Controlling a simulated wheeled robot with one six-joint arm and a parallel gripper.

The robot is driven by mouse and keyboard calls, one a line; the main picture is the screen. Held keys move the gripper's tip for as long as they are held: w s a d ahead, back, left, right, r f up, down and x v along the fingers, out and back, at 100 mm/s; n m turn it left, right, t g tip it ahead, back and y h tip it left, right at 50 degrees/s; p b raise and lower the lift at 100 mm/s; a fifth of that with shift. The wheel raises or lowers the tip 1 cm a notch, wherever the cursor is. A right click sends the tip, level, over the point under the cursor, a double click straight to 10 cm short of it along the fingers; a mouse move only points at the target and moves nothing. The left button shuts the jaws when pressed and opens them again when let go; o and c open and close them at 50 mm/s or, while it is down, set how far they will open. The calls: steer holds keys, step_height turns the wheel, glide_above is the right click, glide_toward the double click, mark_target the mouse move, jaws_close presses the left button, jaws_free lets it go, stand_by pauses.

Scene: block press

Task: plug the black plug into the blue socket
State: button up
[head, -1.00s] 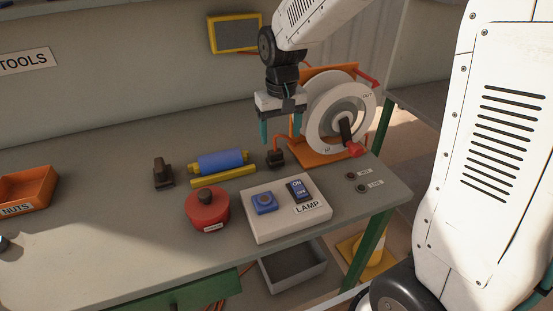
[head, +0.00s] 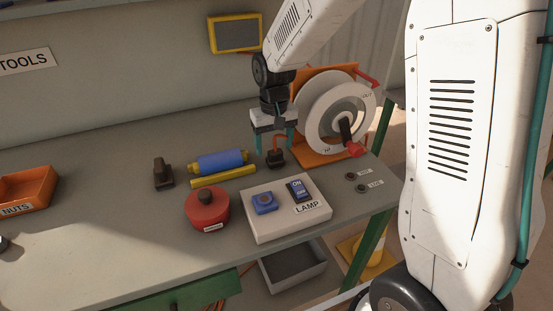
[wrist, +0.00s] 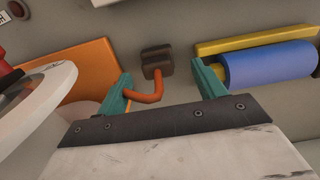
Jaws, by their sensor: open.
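The black plug (head: 276,158) stands on the bench just left of the orange-backed wheel, with an orange cable rising from it. In the wrist view the plug (wrist: 157,62) lies beyond and between my fingertips, and its cable bends toward the left finger. My gripper (head: 273,144) is open and empty above the plug, its teal fingers on either side of the cable; it also shows in the wrist view (wrist: 162,80). The blue socket (head: 264,203) is on the white LAMP box (head: 305,219), nearer the bench front; it is out of the wrist view.
The white wheel (head: 315,115) on its orange plate (head: 318,158) stands close to the right of my gripper. A blue roller (head: 221,162) and yellow bar (head: 223,177) lie left of the plug. A red round pot (head: 207,211) sits left of the LAMP box.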

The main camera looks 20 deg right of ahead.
mark_target(275, 151)
steer(key=shift+w+d+f, duration=0.1)
steer(key=shift+f, duration=1.2)
steer(key=shift+w+d+f, duration=0.1)
steer(key=shift+f, duration=1.2)
steer(key=c, duration=1)
